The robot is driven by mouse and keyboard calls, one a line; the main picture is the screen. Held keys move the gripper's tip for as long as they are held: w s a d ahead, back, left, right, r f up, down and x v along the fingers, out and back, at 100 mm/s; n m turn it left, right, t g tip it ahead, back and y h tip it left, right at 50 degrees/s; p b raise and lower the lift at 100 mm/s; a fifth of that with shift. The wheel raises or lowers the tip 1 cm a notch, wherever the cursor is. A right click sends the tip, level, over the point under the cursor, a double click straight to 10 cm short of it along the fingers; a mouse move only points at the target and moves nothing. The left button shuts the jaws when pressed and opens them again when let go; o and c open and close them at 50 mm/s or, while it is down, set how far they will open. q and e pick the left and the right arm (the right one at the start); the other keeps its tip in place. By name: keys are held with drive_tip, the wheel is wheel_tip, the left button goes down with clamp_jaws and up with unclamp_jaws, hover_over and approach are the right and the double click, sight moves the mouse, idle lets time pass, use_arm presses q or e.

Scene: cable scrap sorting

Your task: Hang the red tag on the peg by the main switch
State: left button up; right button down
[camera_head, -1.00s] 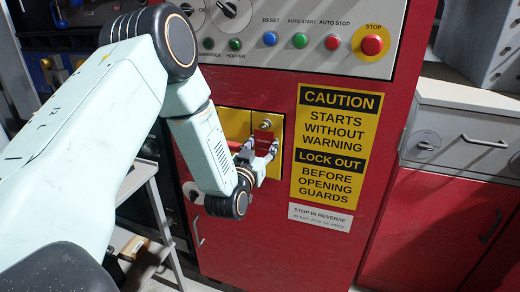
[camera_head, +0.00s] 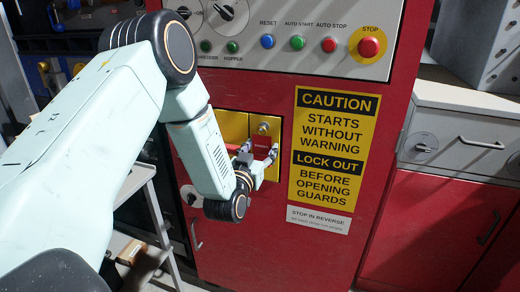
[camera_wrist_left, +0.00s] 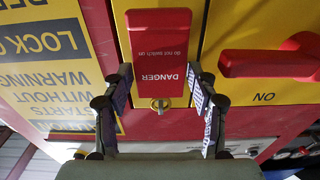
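The red tag (camera_head: 262,143), lettered DANGER, is upright against the yellow plate, just below the metal peg (camera_head: 263,127). In the left wrist view, upside down, the tag (camera_wrist_left: 160,50) lies between my left fingertips, with the brass peg (camera_wrist_left: 160,104) and a ring at its top edge. I cannot tell whether the ring is around the peg. The red main switch handle (camera_wrist_left: 265,63) is beside the tag. My right gripper is not in view.
The red cabinet carries a control panel (camera_head: 290,66) with several buttons above and a caution sign (camera_head: 334,148) right of the plate. A grey-topped cabinet (camera_head: 470,103) stands further right. A light stand (camera_head: 158,215) is at lower left.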

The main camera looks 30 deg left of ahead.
use_arm(q)
drive_tip(key=o, duration=0.3)
drive_tip(key=v, duration=1.2)
drive_tip(key=x, duration=1.2)
drive_tip(key=shift+w, duration=0.1)
drive_tip(key=shift+s+d+r+p, duration=0.1)
drive_tip(key=shift+s+r+p, duration=0.3)
drive_tip(key=shift+s, duration=0.15)
drive_tip(key=shift+f, duration=0.1)
